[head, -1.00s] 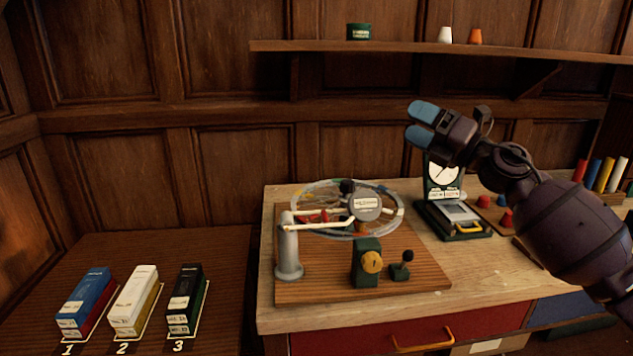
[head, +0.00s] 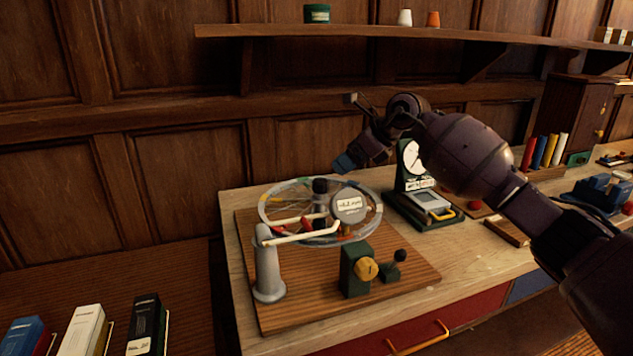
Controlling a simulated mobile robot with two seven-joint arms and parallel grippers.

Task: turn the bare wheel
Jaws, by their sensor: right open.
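The wheel (head: 271,219) is a pale, see-through ring with spokes and a dark hub knob (head: 320,187), lying flat above a wooden board (head: 395,283). A round labelled disc (head: 350,206) sits at its right side. Red pieces and pale rods show within and across the ring. A grey post (head: 268,265) stands at its front left. A dark green block with a yellow knob (head: 366,269) and a small black-topped lever (head: 398,262) stand in front. My right gripper (head: 343,163) is just above and behind the wheel's right rim, blue fingertips pointing down-left, apparently not touching. My left gripper is not seen.
A green dial scale (head: 414,186) stands right of the wheel. Books (head: 545,150) and a blue device (head: 597,193) are farther right. A shelf (head: 430,33) runs above. Blue, white and black boxes (head: 146,325) stand on the lower surface at left.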

